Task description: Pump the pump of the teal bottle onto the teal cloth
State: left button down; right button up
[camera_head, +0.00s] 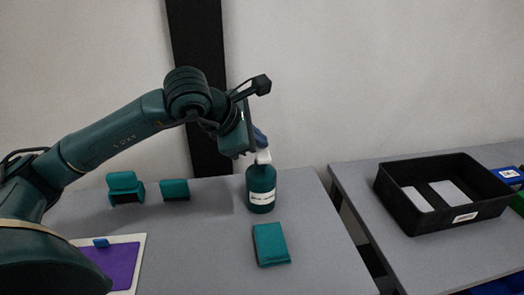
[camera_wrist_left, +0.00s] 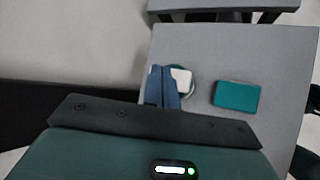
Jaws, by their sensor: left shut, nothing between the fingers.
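The teal bottle (camera_head: 261,190) stands upright on the grey table, with a white pump head (camera_head: 263,156) and a white label. My left gripper (camera_head: 259,138) is shut and empty, pointing down right at the top of the pump head; I cannot tell whether it touches it. In the left wrist view the shut blue fingers (camera_wrist_left: 162,88) partly cover the bottle, and the white pump head (camera_wrist_left: 182,79) shows beside them. The teal cloth (camera_head: 270,244) lies folded flat on the table in front of the bottle; it also shows in the left wrist view (camera_wrist_left: 237,96). My right gripper is not in view.
A purple sheet (camera_head: 116,264) on a white board lies front left. A black crate (camera_head: 393,202) with pale items sits on a second table at the right, across a gap. Table around the cloth is clear.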

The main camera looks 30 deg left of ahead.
aim_at(258, 153)
pick_arm(q)
jog(key=shift+f+b, duration=0.9)
jog(key=shift+b, duration=0.1)
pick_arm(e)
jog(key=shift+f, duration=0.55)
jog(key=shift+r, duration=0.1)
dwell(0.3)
pick_arm(q)
jog(key=shift+r+p, duration=0.75)
jog(key=shift+r, duration=0.55)
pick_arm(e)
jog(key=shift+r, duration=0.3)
pick_arm(q)
jog(key=shift+r, duration=0.1)
